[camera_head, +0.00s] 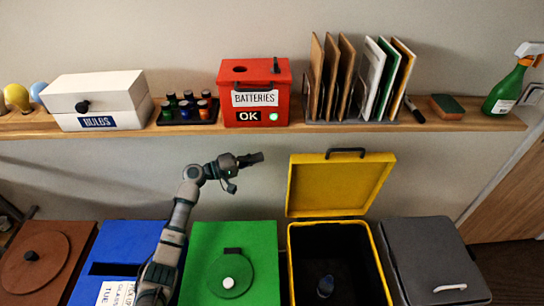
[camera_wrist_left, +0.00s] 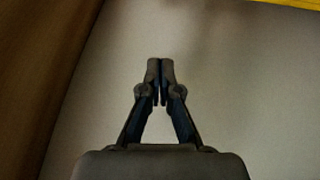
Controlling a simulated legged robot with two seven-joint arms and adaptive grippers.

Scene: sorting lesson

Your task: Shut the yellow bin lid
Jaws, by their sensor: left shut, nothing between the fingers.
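The yellow bin (camera_head: 378,262) stands at the lower right of the head view with its yellow lid (camera_head: 338,187) raised upright at the back, a dark handle on the lid's top edge. A dark object (camera_head: 326,286) lies inside the black interior. My left gripper (camera_head: 258,158) is shut and empty, in the air to the left of the lid and apart from it. In the left wrist view the fingertips (camera_wrist_left: 160,64) meet in front of bare wall, and a yellow edge (camera_wrist_left: 290,4) shows at the top right. My right gripper is not in view.
A green bin (camera_head: 208,285), a blue bin (camera_head: 130,240) and a brown bin (camera_head: 75,262) stand to the left, a grey bin (camera_head: 430,250) to the right. A wooden shelf (camera_head: 300,127) above holds a red battery box (camera_head: 255,75), a file rack and a spray bottle (camera_head: 505,88).

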